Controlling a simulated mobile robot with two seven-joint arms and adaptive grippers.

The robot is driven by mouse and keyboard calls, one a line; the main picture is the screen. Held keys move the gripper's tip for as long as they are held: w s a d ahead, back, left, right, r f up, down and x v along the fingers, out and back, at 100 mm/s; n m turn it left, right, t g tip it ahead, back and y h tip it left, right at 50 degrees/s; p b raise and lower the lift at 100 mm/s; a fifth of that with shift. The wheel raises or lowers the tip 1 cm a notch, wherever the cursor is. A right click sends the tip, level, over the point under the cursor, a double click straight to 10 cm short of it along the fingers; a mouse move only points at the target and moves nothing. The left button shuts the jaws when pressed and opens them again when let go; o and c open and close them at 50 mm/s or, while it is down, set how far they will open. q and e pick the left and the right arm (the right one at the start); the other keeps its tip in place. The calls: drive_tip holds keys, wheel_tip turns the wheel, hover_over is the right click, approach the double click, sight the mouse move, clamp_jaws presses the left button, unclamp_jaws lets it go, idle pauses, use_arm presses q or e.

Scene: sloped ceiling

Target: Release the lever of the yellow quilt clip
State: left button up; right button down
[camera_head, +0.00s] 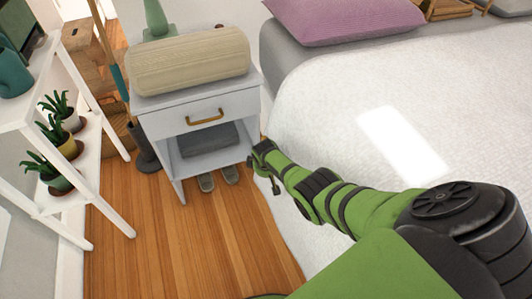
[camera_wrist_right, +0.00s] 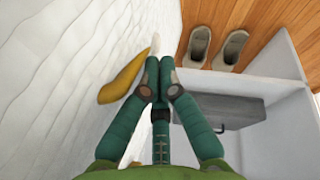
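The yellow clip (camera_wrist_right: 121,84) shows in the right wrist view as a curved yellow piece against the white quilt (camera_wrist_right: 60,90), just left of my right gripper (camera_wrist_right: 159,60). Its lever cannot be made out clearly. The dark green fingers come together at their tips, with a narrow pale shape just beyond them that I cannot identify. No grip on the clip shows. In the head view my right gripper (camera_head: 262,158) is low between the bed's side and the nightstand, and the clip is not visible there. My left gripper is out of view.
A grey nightstand (camera_head: 160,122) with a beige box-like object (camera_head: 190,60) on top stands close beside my right gripper. A dark box (camera_wrist_right: 220,117) lies on its shelf. Slippers (camera_wrist_right: 198,45) are on the wood floor. A white plant shelf (camera_head: 90,150) stands at left.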

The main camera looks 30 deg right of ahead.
drive_tip(key=shift+r+p, duration=0.85)
